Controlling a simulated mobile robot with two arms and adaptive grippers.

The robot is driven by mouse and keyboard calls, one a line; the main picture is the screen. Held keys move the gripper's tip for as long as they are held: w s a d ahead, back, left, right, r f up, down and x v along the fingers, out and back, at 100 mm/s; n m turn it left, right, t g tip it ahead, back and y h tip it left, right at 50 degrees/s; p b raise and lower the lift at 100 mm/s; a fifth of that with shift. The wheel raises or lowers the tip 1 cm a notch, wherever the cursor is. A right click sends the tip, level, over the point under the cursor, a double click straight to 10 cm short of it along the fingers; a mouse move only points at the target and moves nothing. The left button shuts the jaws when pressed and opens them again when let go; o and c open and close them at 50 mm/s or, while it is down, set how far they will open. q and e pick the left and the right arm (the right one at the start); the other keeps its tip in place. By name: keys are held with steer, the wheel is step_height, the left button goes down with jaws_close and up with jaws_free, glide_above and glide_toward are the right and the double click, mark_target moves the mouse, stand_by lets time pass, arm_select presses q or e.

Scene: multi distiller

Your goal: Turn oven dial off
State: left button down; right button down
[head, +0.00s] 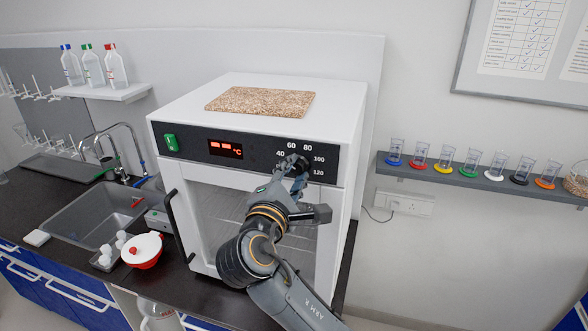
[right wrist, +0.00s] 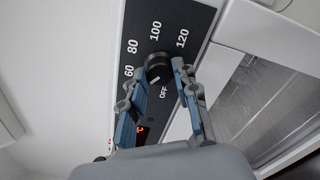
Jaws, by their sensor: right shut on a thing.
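The white oven (head: 270,100) stands on the dark counter, with a black control panel across its front. Its round black dial (right wrist: 158,68) sits among the marks 60, 80, 100, 120 and OFF in the right wrist view. My right gripper (head: 293,165) is at the dial in the head view and hides most of it. In the right wrist view the two fingers of the right gripper (right wrist: 160,73) are on either side of the dial, shut on it. A short pale mark shows on the dial's face near the OFF side; its exact setting is unclear. My left gripper is out of view.
The red display (head: 226,148) is lit, with a green switch (head: 171,143) to its left. A granular brown slab (head: 260,101) lies on the oven top. A sink (head: 90,215) and a red-and-white bowl (head: 142,250) are to the left. A shelf of beakers (head: 480,181) is at right.

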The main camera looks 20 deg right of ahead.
steer(key=n, duration=0.5)
steer(key=shift+f+n, duration=0.1)
steer(key=shift+n, duration=0.2)
steer(key=n, duration=0.5)
steer(key=shift+n, duration=0.4)
steer(key=shift+f, duration=0.1)
steer(key=c, duration=1)
jaws_free()
